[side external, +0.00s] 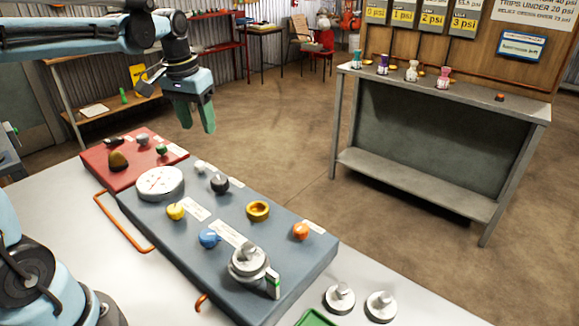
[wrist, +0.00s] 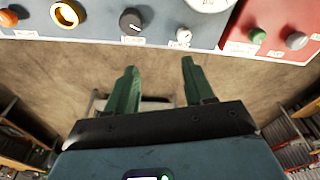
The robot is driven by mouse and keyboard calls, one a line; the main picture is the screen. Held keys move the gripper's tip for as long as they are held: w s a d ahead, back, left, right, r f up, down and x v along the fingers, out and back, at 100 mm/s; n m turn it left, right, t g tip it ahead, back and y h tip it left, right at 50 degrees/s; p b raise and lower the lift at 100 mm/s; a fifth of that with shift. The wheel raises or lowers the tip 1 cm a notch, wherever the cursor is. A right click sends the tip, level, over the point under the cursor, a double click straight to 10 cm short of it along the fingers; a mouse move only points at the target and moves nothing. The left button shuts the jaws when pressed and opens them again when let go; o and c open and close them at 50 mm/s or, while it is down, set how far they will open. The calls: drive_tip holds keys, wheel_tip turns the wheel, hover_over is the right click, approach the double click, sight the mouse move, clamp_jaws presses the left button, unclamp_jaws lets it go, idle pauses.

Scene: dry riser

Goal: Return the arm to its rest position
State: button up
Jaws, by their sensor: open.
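My gripper (side external: 196,115) hangs in the air beyond the far edge of the panel, fingers pointing down. In the wrist view its two green fingers (wrist: 158,85) are apart with nothing between them. My arm reaches in from the upper left of the side view. Below stands a blue-grey panel (side external: 285,230) with a white round gauge (side external: 160,183), a black knob (side external: 219,183), a yellow ring (side external: 257,210), a blue knob (side external: 208,237), an orange knob (side external: 300,231) and a silver dial (side external: 248,262). The gripper touches none of them.
A red panel (side external: 100,158) adjoins the blue-grey one. Two silver knobbed discs (side external: 339,298) lie on the white table (side external: 420,311), near a green tray (side external: 314,318). A bench (side external: 480,96) with several small figures stands at right. Open floor (side external: 270,130) lies between.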

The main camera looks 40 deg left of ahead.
drive_tip(key=s+d+f+m+t, duration=0.3)
drive_tip(key=s+d+f+t, duration=0.2)
drive_tip(key=s+d, duration=0.4)
drive_tip(key=shift+d+f+h, duration=0.2)
drive_tip(key=shift+d+h, duration=0.1)
drive_tip(key=shift+d, duration=1.55)
